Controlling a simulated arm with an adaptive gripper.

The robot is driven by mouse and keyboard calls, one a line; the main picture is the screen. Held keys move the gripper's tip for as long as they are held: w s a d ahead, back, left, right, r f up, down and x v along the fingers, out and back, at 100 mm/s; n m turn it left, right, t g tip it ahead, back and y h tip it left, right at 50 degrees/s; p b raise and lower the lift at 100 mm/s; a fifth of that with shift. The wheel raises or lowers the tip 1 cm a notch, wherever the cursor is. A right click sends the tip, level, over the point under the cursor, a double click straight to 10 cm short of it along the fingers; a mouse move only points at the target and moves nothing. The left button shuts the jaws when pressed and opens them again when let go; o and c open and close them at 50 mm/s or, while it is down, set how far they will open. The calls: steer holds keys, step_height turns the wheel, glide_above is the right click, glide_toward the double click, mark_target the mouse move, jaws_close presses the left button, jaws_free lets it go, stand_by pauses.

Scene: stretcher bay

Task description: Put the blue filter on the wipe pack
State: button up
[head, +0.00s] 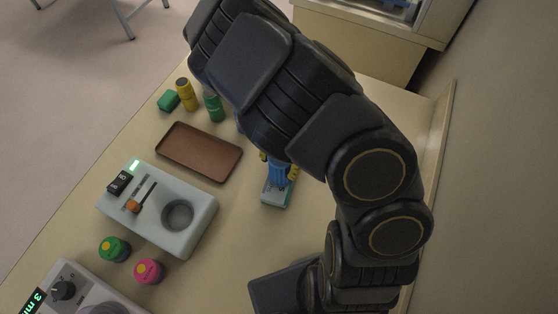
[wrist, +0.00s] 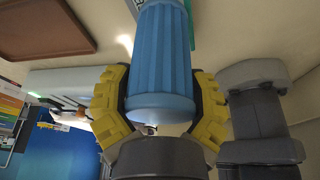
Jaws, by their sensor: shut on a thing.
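The blue filter (head: 278,177) is a ribbed blue cylinder. My gripper (head: 279,168) has yellow-padded fingers and is shut on its sides. In the wrist view the blue filter (wrist: 160,55) stands large between the yellow fingers of my gripper (wrist: 160,103). The wipe pack (head: 274,198), a flat teal and pale pack, lies on the table directly under the filter in the head view. A green strip of it (wrist: 192,25) shows behind the filter in the wrist view. I cannot tell whether the filter touches the pack. My arm hides the filter's upper end in the head view.
A brown tray (head: 199,152) lies left of the pack. A grey device with a round well (head: 160,214) stands below it. Two round pots (head: 114,249) are near front left. Table right of the pack is clear.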

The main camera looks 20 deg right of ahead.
steer(key=o, duration=1.2)
steer(key=shift+f, duration=0.1)
steer(key=v, duration=1.2)
